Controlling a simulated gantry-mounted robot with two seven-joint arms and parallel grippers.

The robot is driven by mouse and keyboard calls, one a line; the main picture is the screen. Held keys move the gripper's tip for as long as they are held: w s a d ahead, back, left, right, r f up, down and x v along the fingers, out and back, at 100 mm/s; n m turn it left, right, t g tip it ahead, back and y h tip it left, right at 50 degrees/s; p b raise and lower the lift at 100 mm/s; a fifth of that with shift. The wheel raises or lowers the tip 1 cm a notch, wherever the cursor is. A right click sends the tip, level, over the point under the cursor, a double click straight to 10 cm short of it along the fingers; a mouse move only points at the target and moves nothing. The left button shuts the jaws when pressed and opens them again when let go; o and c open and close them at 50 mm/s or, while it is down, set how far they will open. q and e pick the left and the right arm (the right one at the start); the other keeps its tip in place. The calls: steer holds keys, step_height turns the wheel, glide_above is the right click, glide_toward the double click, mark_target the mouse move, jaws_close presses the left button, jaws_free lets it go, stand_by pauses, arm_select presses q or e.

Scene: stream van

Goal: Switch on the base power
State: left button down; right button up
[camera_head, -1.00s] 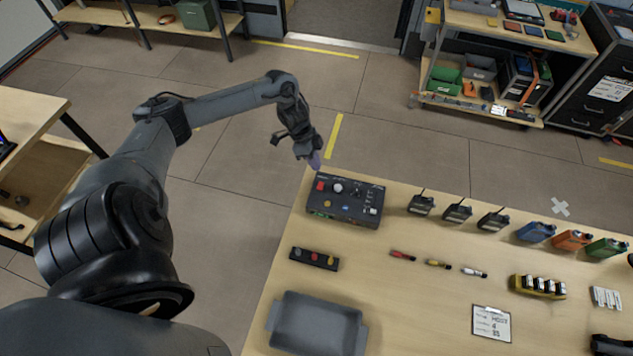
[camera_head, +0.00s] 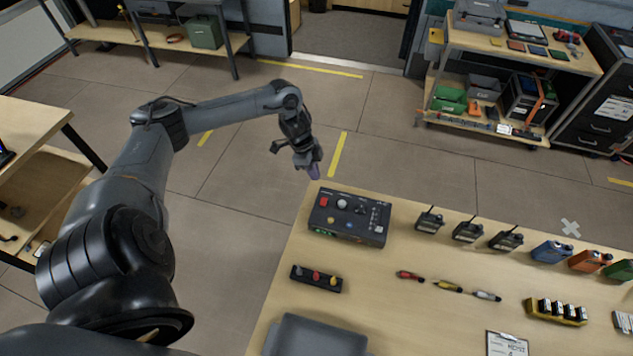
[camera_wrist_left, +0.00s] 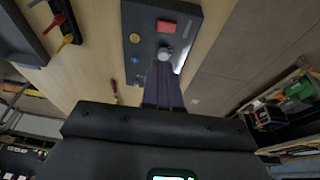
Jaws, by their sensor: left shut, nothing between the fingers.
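The dark base unit box (camera_head: 370,235) sits at the near bench's far left corner. Its top has a red button (camera_head: 324,202), a round grey knob (camera_head: 342,205), a yellow button (camera_head: 331,220) and a blue button (camera_head: 349,225). My left gripper (camera_head: 314,172) is shut and empty, pointing down by the box's far left corner. In the left wrist view its fingertips (camera_wrist_left: 163,66) line up just below the grey knob (camera_wrist_left: 165,53), with the red button (camera_wrist_left: 166,26) beyond. I cannot tell whether they touch anything. My right gripper is not in view.
A strip with coloured knobs (camera_head: 317,279) and a grey tray (camera_head: 318,338) lie nearer on the bench. Several radios (camera_head: 468,231) stand to the right of the box, with screwdrivers (camera_head: 448,286) in front. Open floor lies beyond the bench.

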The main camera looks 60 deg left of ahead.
arm_select(q)
glide_toward(322, 204)
steer(key=x, duration=0.5)
steer(key=shift+w+d+f, duration=0.15)
steer(key=shift+w+d, duration=0.15)
steer(key=shift+f, duration=0.6)
steer(key=shift+s+d+f, duration=0.1)
steer(key=shift+s+f, duration=0.05)
steer(key=shift+f, duration=0.15)
